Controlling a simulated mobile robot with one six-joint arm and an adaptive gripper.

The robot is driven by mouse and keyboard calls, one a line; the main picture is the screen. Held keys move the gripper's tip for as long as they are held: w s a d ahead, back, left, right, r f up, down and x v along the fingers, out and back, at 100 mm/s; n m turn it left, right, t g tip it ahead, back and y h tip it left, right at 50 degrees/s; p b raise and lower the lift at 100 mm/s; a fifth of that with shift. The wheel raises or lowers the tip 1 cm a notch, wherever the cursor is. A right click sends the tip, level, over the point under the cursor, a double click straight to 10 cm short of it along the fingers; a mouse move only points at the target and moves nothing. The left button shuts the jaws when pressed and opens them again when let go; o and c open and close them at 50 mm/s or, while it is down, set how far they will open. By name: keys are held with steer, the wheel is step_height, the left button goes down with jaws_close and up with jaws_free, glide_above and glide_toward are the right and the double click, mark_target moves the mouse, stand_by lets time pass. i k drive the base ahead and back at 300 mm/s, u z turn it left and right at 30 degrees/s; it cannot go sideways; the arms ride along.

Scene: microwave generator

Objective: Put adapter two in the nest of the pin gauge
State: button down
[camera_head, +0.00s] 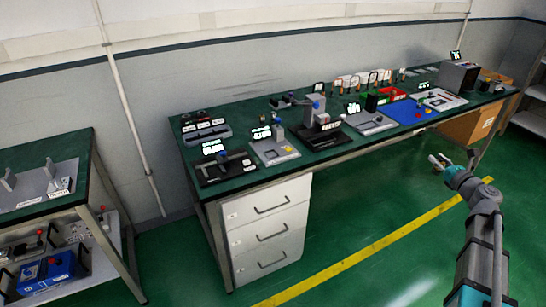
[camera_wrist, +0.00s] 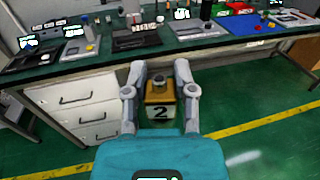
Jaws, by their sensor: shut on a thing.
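My gripper (camera_head: 438,161) is out over the floor in front of the bench's right part in the head view. In the wrist view my gripper (camera_wrist: 160,76) is shut on adapter two (camera_wrist: 160,98), a brass-yellow block with a dark round top and a white front marked "2". The fingers grip it from both sides, well clear of the bench. Several gauges stand on the bench, with labels too small to read. One is a grey plate with a short column (camera_head: 277,148); another is a dark base with a display (camera_head: 225,167). I cannot tell which is the pin gauge, and no nest is clear.
The long green bench (camera_head: 250,107) has a white drawer unit (camera_head: 268,228) below its left end. A blue mat (camera_head: 404,112) and a grey box (camera_head: 458,76) are toward its right. A second bench (camera_head: 45,205) stands at left. The green floor in front is open.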

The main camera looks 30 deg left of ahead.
mark_target(271, 155)
steer(key=u, duration=1.1)
steer(key=i, duration=1)
steer(key=u, duration=0.1)
